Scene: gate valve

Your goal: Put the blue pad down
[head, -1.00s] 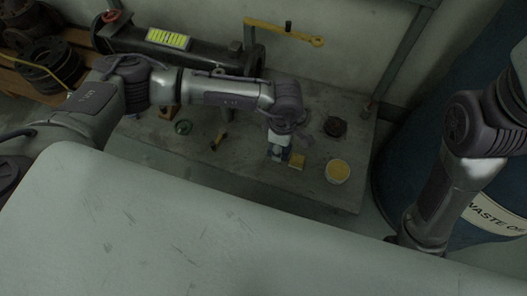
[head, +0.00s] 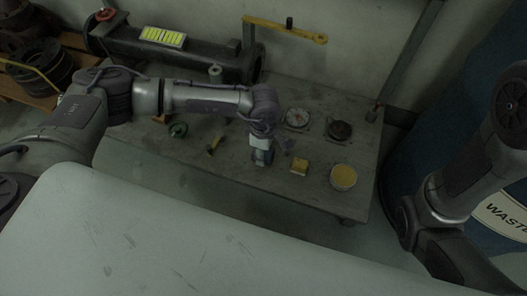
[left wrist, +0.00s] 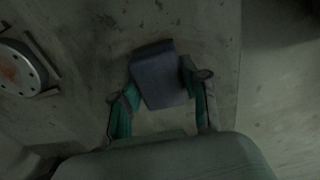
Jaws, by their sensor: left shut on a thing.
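The blue pad (left wrist: 158,76) shows in the left wrist view as a dark blue-grey block between the two green-lined fingers of my left gripper (left wrist: 162,92). The gripper is shut on it. The pad is mostly hidden by the gripper there. I cannot tell whether the pad touches the bench top. My right arm shows at the right of the head view, but its gripper is not in view.
Bare bench lies in front.

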